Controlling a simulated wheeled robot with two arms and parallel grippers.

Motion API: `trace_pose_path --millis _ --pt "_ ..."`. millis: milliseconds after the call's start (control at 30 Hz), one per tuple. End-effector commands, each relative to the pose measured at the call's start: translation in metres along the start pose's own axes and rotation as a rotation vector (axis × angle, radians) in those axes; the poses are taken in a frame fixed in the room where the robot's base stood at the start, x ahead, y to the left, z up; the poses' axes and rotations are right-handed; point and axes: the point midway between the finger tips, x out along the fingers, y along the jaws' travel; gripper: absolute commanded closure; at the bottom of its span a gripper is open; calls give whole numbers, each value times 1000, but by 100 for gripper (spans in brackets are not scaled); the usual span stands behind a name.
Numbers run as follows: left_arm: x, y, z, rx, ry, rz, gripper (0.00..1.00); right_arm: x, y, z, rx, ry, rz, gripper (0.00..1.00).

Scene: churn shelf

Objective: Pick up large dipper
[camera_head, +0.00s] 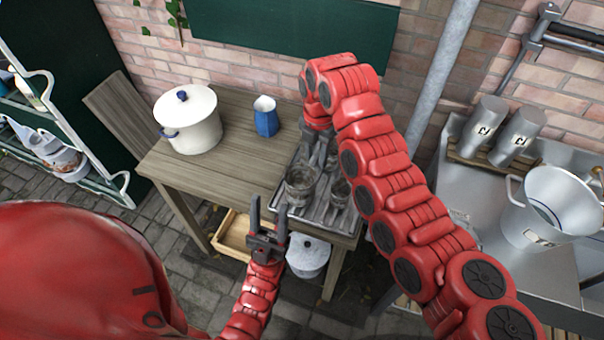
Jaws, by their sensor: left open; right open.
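Metal dippers stand on a ribbed metal tray (318,222) at the right end of the wooden table. The larger one, a wide round cup (300,184), is nearest the tray's left side; a smaller cup (340,193) stands to its right. My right gripper (318,155) points down over the back of the tray, behind the larger cup. It is open, and its fingertips are partly lost among dark metal shapes, so I cannot tell whether it touches anything. My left gripper (269,204) is open and empty, with fingers up, in front of the table near the tray's left edge.
A white lidded pot (190,119) and a blue-and-white pitcher (266,116) stand on the wooden table (222,166). A wooden crate (232,236) and grey lidded pot (307,257) are below. At right, a metal counter holds a large pot (552,207) and two canisters.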

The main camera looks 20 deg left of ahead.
Motion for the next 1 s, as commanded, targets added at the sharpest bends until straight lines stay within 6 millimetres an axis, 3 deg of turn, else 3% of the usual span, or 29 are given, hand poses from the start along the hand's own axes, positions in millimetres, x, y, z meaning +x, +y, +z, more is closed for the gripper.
trace_pose_path --millis 333,533,733,1000 --pt "32 -2 -5 0 0 0 50 67 -1 0 1 1 -4 58" --pt "38 -2 -6 0 0 0 50 83 -2 0 1 1 -4 58" --pt "58 -3 -10 0 0 0 50 107 -4 -3 -1 3 -10 58" --pt "55 -3 -9 0 0 0 50 132 -1 -1 0 -1 -1 58"
